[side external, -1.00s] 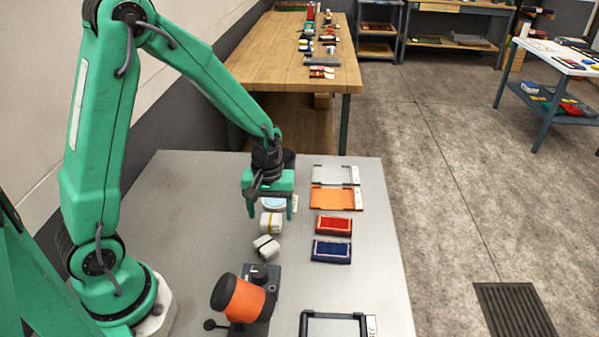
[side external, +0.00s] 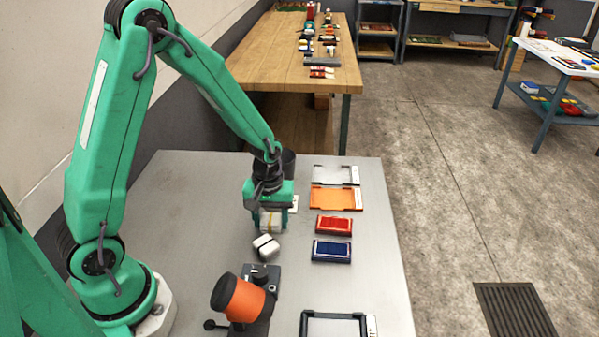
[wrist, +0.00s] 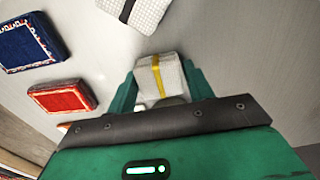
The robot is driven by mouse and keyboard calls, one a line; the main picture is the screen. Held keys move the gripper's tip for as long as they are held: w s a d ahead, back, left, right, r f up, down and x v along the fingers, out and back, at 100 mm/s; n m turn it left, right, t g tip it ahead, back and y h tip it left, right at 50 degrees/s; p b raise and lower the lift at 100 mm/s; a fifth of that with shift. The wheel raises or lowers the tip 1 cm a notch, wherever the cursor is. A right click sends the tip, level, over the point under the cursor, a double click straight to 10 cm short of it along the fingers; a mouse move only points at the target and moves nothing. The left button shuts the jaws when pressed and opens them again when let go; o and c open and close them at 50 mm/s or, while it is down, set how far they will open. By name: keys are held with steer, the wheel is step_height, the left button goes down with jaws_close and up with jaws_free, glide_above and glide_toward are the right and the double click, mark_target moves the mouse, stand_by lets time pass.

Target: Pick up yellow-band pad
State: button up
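The yellow-band pad (side external: 270,222) is a small white block with a yellow band around it, standing on the grey metal table. In the wrist view the pad (wrist: 160,77) sits between my two green fingers. My gripper (side external: 269,226) points down over the pad, one finger on each side of it. The fingers look open, with little room between them and the pad; whether they touch it is hard to tell. The pad's lower part is hidden by the gripper in the wrist view (wrist: 161,92).
A white pad with a black band (side external: 265,247) lies close in front. A red pad (side external: 333,225) and a blue pad (side external: 332,252) lie to the right, with an orange tray (side external: 335,199) behind. An orange cylinder on a dark stand (side external: 240,299) stands nearer the camera.

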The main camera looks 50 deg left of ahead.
steer(key=c, duration=0.5)
steer(key=shift+r, duration=0.1)
steer(key=shift+c, duration=0.2)
steer(key=shift+r, duration=0.7)
steer(key=r, duration=0.3)
steer(key=shift+s+d, duration=0.1)
steer(key=shift+d, duration=0.2)
steer(key=s+d+r, duration=0.5)
steer(key=d+r, duration=0.1)
steer(key=d, duration=0.3)
steer(key=shift+s+d+r, duration=0.15)
steer(key=shift+d+r, duration=0.05)
steer(key=shift+d, duration=0.15)
steer(key=shift+o, duration=0.5)
glide_toward(272, 220)
steer(key=w+a+f, duration=0.1)
steer(key=w+a, duration=0.5)
steer(key=a, duration=0.1)
